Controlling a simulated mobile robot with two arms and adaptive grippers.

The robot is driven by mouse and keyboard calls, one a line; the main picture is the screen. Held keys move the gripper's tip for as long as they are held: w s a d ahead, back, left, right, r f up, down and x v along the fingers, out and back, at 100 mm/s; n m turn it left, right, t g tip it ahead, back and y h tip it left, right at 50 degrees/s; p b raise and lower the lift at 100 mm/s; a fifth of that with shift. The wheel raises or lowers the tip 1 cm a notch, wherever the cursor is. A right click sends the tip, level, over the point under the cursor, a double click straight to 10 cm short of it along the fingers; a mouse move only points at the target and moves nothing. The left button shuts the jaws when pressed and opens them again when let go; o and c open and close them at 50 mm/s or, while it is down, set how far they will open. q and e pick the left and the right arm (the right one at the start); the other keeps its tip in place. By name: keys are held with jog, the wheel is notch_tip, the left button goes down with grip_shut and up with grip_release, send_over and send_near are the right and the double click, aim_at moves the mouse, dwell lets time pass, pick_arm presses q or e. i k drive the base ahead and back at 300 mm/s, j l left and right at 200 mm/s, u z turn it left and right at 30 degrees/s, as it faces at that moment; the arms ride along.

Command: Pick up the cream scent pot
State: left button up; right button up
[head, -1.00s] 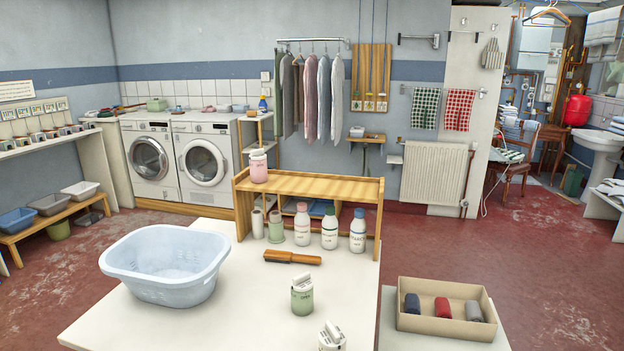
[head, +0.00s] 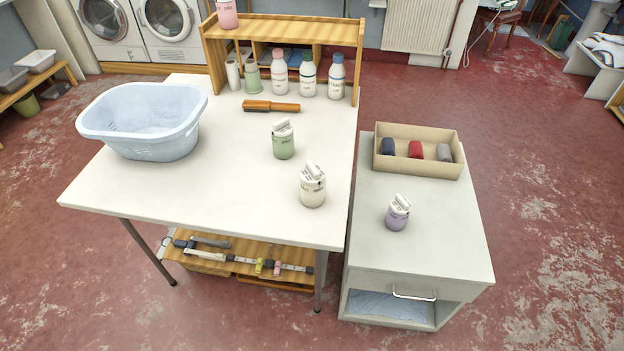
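The cream scent pot (head: 312,190) stands upright on the white table (head: 230,205), near its front right corner. It has a pale lid part on top and small dark lettering. A green scent pot (head: 283,142) stands behind it and a little to the left. A purple scent pot (head: 397,214) stands on the grey cabinet (head: 440,225) to the right. A pink pot (head: 227,14) stands on top of the wooden shelf. Neither of my grippers shows in the head view.
A pale blue basin (head: 143,120) fills the table's left side. A cardboard box (head: 418,165) with rolled cloths sits on the cabinet. The table front around the cream pot is clear.

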aim_at(311, 196)
jog(key=z, duration=0.5)
jog(key=i+j+z, duration=0.1)
jog(key=j+z, duration=0.6)
jog(key=j, duration=0.25)
jog(key=j+z, duration=0.35)
jog(key=j, duration=0.15)
